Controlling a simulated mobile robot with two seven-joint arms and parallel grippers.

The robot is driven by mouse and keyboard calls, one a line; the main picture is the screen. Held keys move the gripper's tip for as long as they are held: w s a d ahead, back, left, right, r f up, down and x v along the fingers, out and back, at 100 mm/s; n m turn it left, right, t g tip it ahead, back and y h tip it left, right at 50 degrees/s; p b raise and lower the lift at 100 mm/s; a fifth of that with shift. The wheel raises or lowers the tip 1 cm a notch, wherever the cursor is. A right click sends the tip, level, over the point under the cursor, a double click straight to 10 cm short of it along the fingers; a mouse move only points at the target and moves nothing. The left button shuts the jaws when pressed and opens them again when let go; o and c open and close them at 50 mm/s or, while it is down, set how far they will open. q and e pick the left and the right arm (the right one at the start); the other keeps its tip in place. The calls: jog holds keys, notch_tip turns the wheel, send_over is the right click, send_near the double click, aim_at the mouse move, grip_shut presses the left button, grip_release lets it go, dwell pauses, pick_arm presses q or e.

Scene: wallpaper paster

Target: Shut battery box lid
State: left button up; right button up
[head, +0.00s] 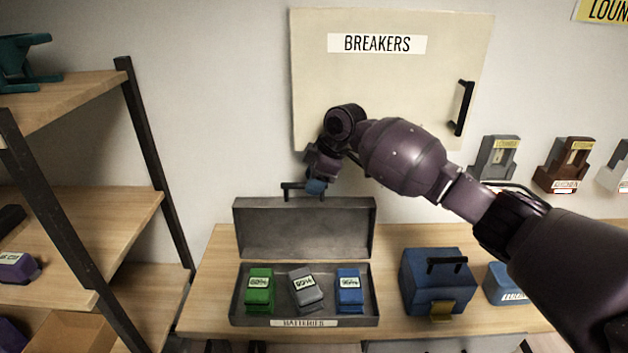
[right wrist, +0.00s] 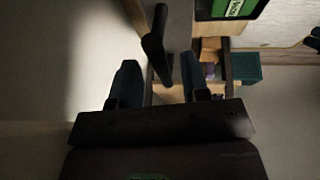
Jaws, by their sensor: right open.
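The grey battery box (head: 374,300) sits open on the wooden table, its front marked BATTERIES. Its lid (head: 304,228) stands upright at the back, with a black handle (head: 290,186) at its top edge. A green battery (head: 259,292), a grey battery (head: 306,290) and a blue battery (head: 349,291) lie inside. My right gripper (head: 316,187) is open at the lid handle. In the right wrist view the black handle (right wrist: 157,50) reaches between the two open fingers (right wrist: 158,82); contact cannot be told. My left gripper is not in view.
A blue box (head: 436,285) with a black handle stands right of the battery box. A smaller blue item (head: 505,284) is beyond it. The BREAKERS panel (head: 400,85) hangs on the wall behind my right arm. Wooden shelves (head: 130,220) stand at the left.

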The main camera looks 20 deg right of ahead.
jog(key=shift+f, duration=0.1)
grip_shut()
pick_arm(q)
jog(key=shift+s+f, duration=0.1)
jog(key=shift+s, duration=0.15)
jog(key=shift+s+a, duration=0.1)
